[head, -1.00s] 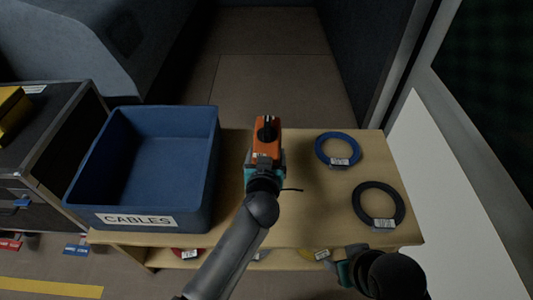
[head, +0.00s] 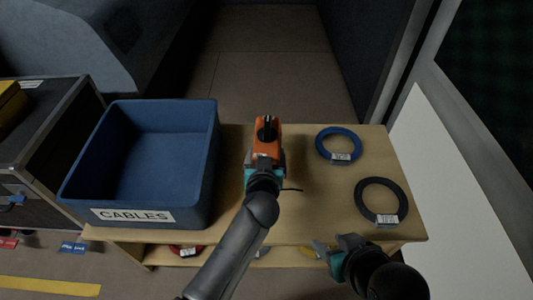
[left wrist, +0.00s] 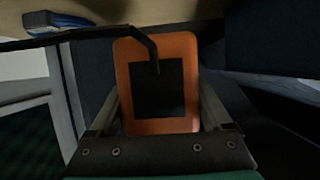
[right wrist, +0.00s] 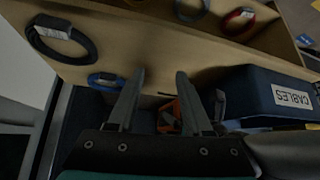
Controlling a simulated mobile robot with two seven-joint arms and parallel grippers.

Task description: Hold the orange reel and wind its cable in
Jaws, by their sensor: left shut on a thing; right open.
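The orange reel (head: 266,140) is in my left gripper (head: 265,160), over the middle of the wooden bench; a black knob shows on top of it. In the left wrist view the reel (left wrist: 182,60) sits between both fingers, with a black cable (left wrist: 80,33) running off to the left. A short black cable end also shows beside the left gripper in the head view. My right gripper (head: 338,248) is open and empty at the bench's front edge, to the right of the reel. In the right wrist view the reel (right wrist: 170,116) shows beyond the open fingers.
A blue CABLES bin (head: 203,180) stands on the bench (head: 310,205) to the left. A blue cable coil (head: 326,152) and a black coil (head: 370,208) lie on the right. More coils lie on the lower shelf. A dark case (head: 50,140) stands at far left.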

